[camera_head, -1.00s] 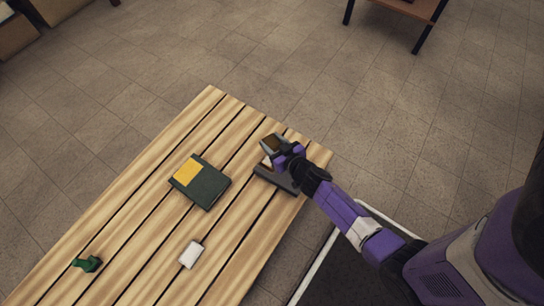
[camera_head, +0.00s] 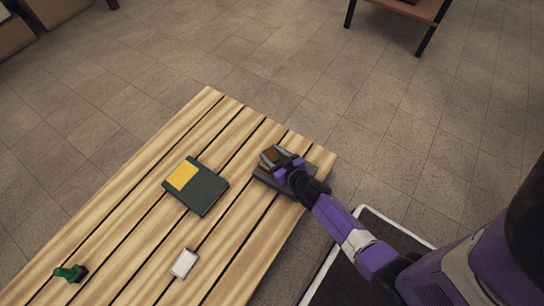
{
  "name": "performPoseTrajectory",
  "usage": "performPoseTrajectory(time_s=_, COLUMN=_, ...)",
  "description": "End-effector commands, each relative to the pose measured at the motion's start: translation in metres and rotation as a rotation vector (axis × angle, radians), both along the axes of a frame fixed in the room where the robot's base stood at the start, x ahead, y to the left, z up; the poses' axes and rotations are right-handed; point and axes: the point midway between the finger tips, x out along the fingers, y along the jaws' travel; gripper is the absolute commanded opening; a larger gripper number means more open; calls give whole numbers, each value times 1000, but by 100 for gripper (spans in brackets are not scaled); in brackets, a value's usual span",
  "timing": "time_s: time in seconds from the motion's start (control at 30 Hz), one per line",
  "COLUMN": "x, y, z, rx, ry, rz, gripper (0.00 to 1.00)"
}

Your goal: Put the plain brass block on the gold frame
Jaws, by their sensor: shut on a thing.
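My gripper (camera_head: 278,159) is at the far right end of the slatted table. It is shut on a small brown, brass-like block (camera_head: 271,155), partly hidden by the fingers. The gripper is over or close against a dark grey flat slab (camera_head: 266,179); I cannot tell whether the block touches it. A dark green flat cover (camera_head: 204,193) lies to the left, with a yellow-gold patch (camera_head: 182,175) on its upper left part. I cannot make out which piece is the gold frame.
The slatted wooden table (camera_head: 130,235) also bears a small white block (camera_head: 184,263) near its front edge and a small green object (camera_head: 70,273) at lower left. Bare slats lie between these. A wooden stand (camera_head: 415,10) is far off at the top.

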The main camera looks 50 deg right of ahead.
Motion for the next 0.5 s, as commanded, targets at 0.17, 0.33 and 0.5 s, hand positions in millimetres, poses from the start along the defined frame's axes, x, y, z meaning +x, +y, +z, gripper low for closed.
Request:
performPoseTrajectory(time_s=0.17, x=2, y=0, z=4, rx=-1, ry=-6, rz=2, gripper=0)
performPoseTrajectory(time_s=0.33, x=2, y=0, z=0, rx=-1, ry=-6, rz=2, gripper=0)
performPoseTrajectory(time_s=0.5, x=0, y=0, z=-1, rx=0, ry=0, rz=1, gripper=67)
